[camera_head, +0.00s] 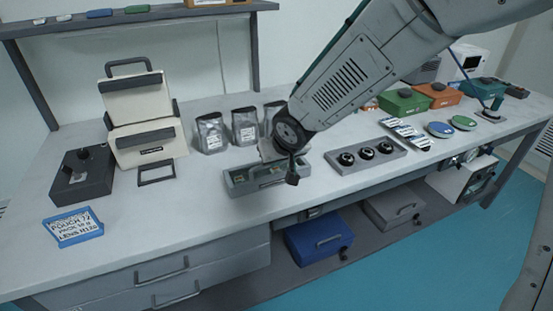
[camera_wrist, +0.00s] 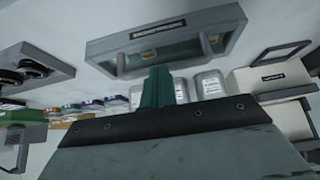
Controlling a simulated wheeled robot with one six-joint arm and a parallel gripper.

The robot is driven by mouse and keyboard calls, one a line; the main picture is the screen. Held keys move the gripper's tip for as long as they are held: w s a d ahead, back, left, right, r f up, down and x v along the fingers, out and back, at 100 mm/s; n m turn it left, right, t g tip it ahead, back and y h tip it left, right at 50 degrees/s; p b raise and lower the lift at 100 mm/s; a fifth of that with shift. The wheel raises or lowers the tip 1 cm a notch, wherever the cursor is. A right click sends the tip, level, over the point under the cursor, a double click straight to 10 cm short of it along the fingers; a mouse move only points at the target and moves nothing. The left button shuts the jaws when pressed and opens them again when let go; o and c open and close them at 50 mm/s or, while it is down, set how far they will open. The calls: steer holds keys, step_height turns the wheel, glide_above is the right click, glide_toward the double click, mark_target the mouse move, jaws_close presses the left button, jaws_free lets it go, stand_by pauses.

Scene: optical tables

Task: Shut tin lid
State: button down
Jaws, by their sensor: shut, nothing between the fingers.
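A grey-green tin (camera_head: 254,184) sits on the bench near its front edge, with its inside showing. A grey panel that looks like its raised lid (camera_head: 268,153) stands at its back, partly hidden by my arm. My gripper (camera_head: 292,177) is at the right part of the tin in the head view; I cannot tell whether it touches. In the wrist view my gripper's teal fingers (camera_wrist: 158,86) are together and empty, just below the tin (camera_wrist: 112,46) in the picture. The tin's green inside and a small label show there.
Silver pouches (camera_head: 245,127) stand behind the tin. A cream case (camera_head: 140,110) stands open to the left, near a dark box (camera_head: 81,175) and a blue-framed sign (camera_head: 73,228). A tray of black round parts (camera_head: 395,160) lies to the right.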

steer(key=shift+s+d+f, duration=0.25)
steer(key=shift+s+f, duration=0.2)
steer(key=shift+f, duration=0.35)
step_height(320, 180, up, 6)
steer(key=w, duration=0.1)
steer(key=s+d+f+g+h, duration=0.1)
steer(key=s+d+f, duration=0.15)
steer(key=s, duration=0.35)
steer(key=s+d+f+h, duration=0.1)
steer(key=s+d, duration=0.2)
steer(key=s, duration=0.2)
steer(key=s+d+r+m+g, duration=0.2)
steer(key=s+d+r, duration=0.4)
steer(key=s+d, duration=0.3)
steer(key=s+d+r+m+g, duration=0.1)
steer(key=s+d+r+m, duration=0.1)
steer(key=s+d+r, duration=0.4)
steer(key=s+d, duration=0.4)
steer(key=d, duration=0.1)
steer(key=shift+g, duration=0.4)
steer(key=shift+r, duration=0.1)
